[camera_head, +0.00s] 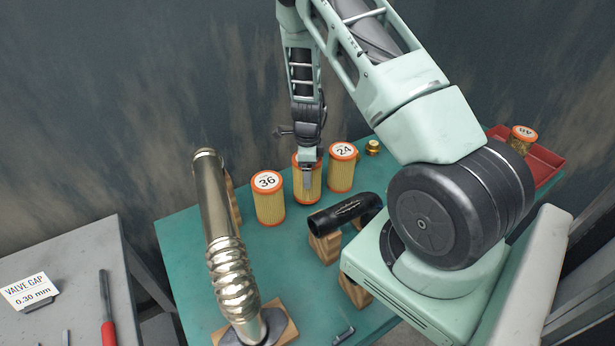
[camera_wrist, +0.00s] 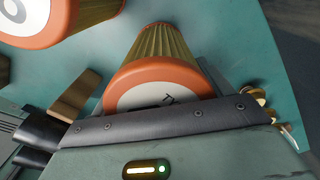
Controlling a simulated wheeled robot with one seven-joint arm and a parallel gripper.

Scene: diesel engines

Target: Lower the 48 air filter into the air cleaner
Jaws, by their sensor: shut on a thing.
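My gripper (camera_head: 308,176) points down and is shut on an orange-rimmed yellow pleated air filter (camera_head: 312,191). This filter is in line between the 36 filter (camera_head: 268,200) and the 24 filter (camera_head: 341,172); I cannot tell whether it touches the bench. In the wrist view the held filter (camera_wrist: 168,75) shows its orange rim and part of a white label, the number mostly covered by my gripper. I cannot make out the air cleaner.
The teal bench (camera_head: 185,260) carries a metal pipe with a ribbed section (camera_head: 222,225), a black hose (camera_head: 345,212) on wooden blocks and a brass fitting (camera_head: 373,148). The red tray (camera_head: 550,167) is at the far right. A grey side table (camera_head: 70,270) stands at the left.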

